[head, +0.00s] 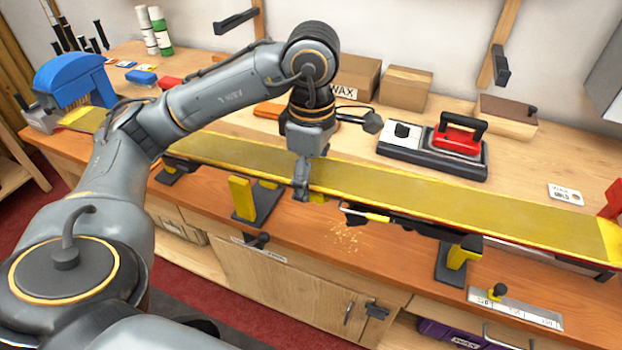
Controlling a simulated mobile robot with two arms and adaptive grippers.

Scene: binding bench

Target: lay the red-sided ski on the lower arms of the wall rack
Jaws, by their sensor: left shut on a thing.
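The long ski (440,198) lies base up along the bench, its yellow base showing and a thin red line on its near side at the right. A dark binding (400,222) hangs under its middle. My left gripper (303,186) is shut on the ski's near edge, around the middle. My left arm hides part of the ski's left portion. I cannot tell whether the ski touches the vises below. The wall rack has wooden uprights with dark arms, one at the upper left (236,20) and one at the right (501,65). My right gripper is not in view.
Black vises with yellow pads stand on the bench (241,200), (458,258). A blue brush device (75,78) stands at the left. A metal gauge (515,306) lies in front.

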